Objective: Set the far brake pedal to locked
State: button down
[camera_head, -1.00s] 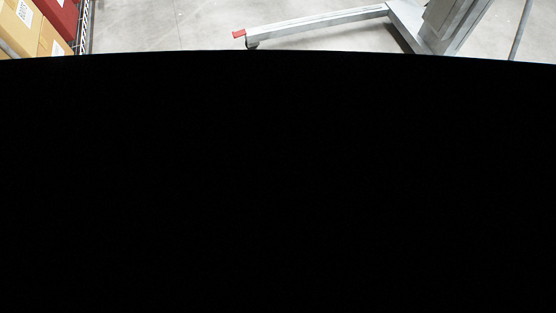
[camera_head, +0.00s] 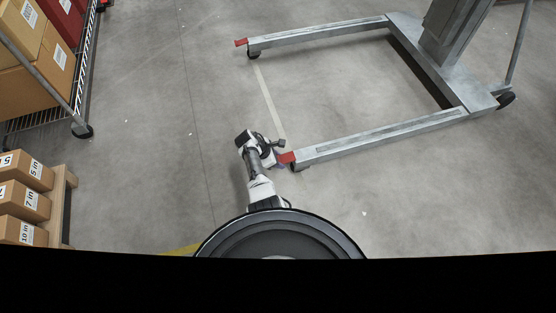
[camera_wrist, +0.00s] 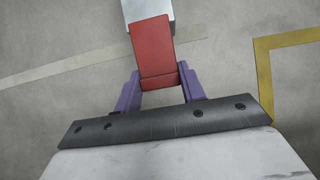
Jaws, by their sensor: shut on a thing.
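The wheeled lift's two floor legs each end in a red brake pedal. The far red pedal (camera_head: 240,42) is at the tip of the upper leg in the head view, with nothing near it. The near red pedal (camera_head: 287,157) is at the tip of the lower leg. My gripper (camera_head: 280,162) is at this near pedal. In the wrist view, the purple fingers of my gripper (camera_wrist: 159,74) are shut on a red pedal (camera_wrist: 151,44), one on each side. I cannot tell whether either pedal is locked.
The grey lift (camera_head: 455,35) stands upper right, its legs (camera_head: 385,137) spread on the concrete. A wire shelf with boxes (camera_head: 45,80) is upper left, and cartons on a pallet (camera_head: 25,195) are lower left. Floor between the legs is clear. Black covers the head view's bottom.

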jog(key=shift+f+h, duration=0.2)
jog(key=shift+h, duration=0.2)
jog(key=c, duration=0.8)
grip_release()
jog(key=shift+c, duration=0.2)
jog(key=p+v, duration=0.5)
jog(key=v, duration=0.8)
jog(key=shift+s+a+r, duration=0.2)
jog(key=shift+s+r, duration=0.05)
jog(key=shift+r, duration=0.05)
